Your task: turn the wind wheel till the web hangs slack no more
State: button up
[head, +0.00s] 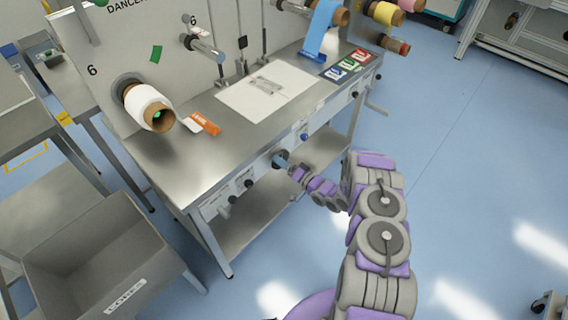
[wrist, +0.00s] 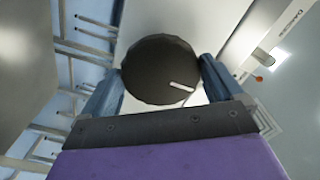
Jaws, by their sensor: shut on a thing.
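A dark round knob (wrist: 160,70) with a white pointer line fills the middle of the wrist view. My gripper (wrist: 162,85) has one blue-grey finger on each side of it and is shut on it. In the head view my gripper (head: 281,162) is at the front panel of the steel bench, where the fingers cover most of the knob. I cannot tell if this knob is the wind wheel. A blue web (head: 319,28) comes down from a roll at the top towards the bench top. Its lower end and how slack it hangs are not clear.
More knobs, one of them blue (head: 304,137), sit along the front of the bench (head: 160,155). A white roll (head: 143,106) is on the upright panel at left. A grey bin (head: 60,240) stands at lower left.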

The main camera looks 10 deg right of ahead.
jog(key=m, duration=0.3)
jog(key=shift+m, duration=0.4)
jog(key=m, duration=0.4)
jog(key=shift+d, duration=0.1)
jog(key=shift+m, duration=0.4)
jog(key=o, duration=0.7)
jog(key=shift+d, duration=0.1)
jog(key=p+v, duration=0.2)
jog(key=v, duration=1.5)
jog(key=shift+s+p, duration=0.1)
jog(key=shift+p, duration=0.2)
